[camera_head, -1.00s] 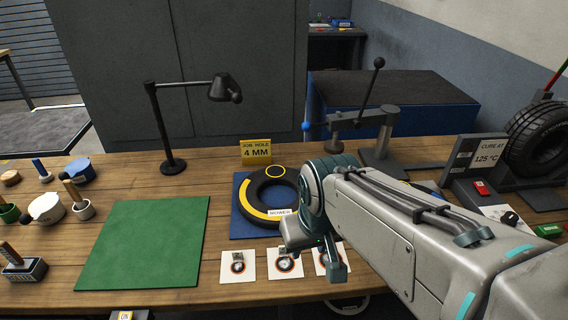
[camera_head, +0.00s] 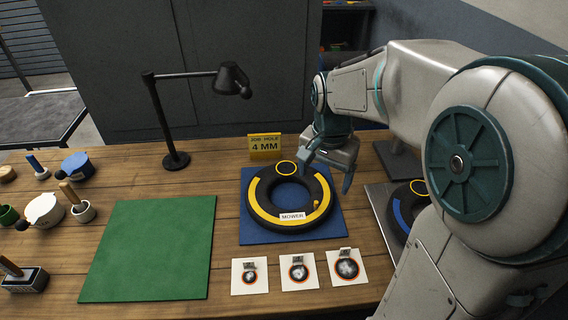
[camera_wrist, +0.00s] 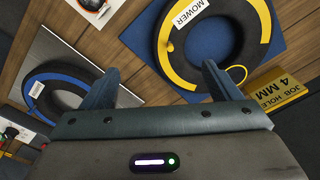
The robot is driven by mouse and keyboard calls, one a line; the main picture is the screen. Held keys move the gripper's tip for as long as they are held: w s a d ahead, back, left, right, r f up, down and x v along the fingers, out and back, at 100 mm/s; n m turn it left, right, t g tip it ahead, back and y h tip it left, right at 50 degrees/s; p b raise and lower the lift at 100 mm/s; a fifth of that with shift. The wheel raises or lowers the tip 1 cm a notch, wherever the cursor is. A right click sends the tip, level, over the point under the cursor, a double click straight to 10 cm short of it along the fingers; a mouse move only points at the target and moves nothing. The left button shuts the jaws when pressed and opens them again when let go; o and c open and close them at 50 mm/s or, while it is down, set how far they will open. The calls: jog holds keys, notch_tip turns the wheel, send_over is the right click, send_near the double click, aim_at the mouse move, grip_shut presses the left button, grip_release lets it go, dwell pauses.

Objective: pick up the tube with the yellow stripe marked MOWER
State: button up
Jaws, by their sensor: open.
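The black tube with the yellow stripe (camera_head: 262,204) lies flat on a blue mat (camera_head: 247,236), with a white MOWER label (camera_head: 293,216) on its near side. It also shows in the wrist view (camera_wrist: 170,62), at the upper middle. My gripper (camera_head: 328,172) is open and empty, above the tube's far right side. In the wrist view its two fingers (camera_wrist: 160,85) point toward the gap between this tube and a blue-striped tube. The blue-striped tube (camera_wrist: 50,82) lies on a grey plate; in the head view my arm hides part of it.
A yellow 4 MM sign (camera_head: 265,147) stands behind the mat. A black lamp (camera_head: 172,120) rises at the back left. Cards (camera_head: 299,284) lie in front of the mat. A bare green mat (camera_head: 150,245) is at left, with several pots and tools beyond it.

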jog(key=w+m, duration=0.1)
jog(key=w, duration=0.1)
send_over(316, 208)
jog(key=shift+m+g, duration=0.3)
jog(key=f, duration=0.9)
jog(key=shift+w+a+f+p, duration=0.1)
jog(key=shift+w+a+p, duration=0.05)
jog(key=shift+w+p, duration=0.2)
jog(key=f, duration=0.4)
jog(key=shift+w+d+f+p, duration=0.1)
jog(key=shift+d+f+p, duration=0.1)
jog(key=shift+d+p, duration=0.2)
jog(key=shift+a+f, duration=0.1)
jog(key=shift+f, duration=0.45)
jog(key=c, duration=1.3)
jog(key=shift+r, duration=0.15)
